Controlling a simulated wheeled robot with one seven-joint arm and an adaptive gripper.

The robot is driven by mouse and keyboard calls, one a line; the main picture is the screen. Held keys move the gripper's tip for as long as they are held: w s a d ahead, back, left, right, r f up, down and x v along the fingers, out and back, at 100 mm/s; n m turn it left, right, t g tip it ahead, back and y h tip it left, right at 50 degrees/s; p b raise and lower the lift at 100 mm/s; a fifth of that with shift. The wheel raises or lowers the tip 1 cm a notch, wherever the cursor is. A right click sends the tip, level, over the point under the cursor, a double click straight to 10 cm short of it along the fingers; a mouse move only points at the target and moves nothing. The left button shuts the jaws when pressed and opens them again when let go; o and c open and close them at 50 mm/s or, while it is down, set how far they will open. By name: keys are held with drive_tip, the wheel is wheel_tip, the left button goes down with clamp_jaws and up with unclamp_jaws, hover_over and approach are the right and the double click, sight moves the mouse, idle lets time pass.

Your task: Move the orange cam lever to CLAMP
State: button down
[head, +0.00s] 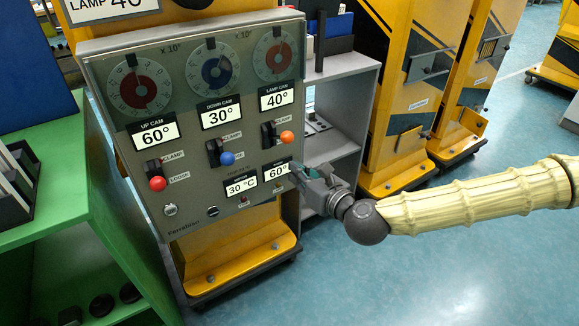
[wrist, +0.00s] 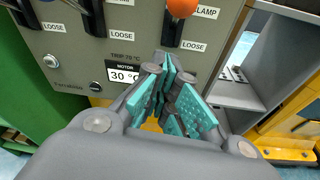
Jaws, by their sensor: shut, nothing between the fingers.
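The orange cam lever has an orange ball (head: 287,136) on a black base (head: 267,134), below the lamp cam dial on the grey panel. CLAMP is printed above and LOOSE below. The ball stands out to the right of its base; I cannot tell its exact setting. In the wrist view the orange ball (wrist: 182,7) is at the top edge, its black stem below and LOOSE beside it. My gripper (head: 298,173) is below the lever, near the panel's lower right corner. Its teal fingers (wrist: 168,66) are shut and empty, apart from the ball. Whether they touch the panel is unclear.
The blue ball lever (head: 227,158) and red ball lever (head: 157,183) are to the left on the panel. A small 60° display (head: 280,170) is close to my gripper. Grey shelves (head: 345,150) stand right of the panel. A green bench (head: 60,215) is at left.

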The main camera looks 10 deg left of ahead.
drive_tip(key=shift+r+v, duration=0.1)
drive_tip(key=shift+v, duration=1.2)
drive_tip(key=shift+r+v, duration=0.15)
drive_tip(key=shift+v, duration=1.15)
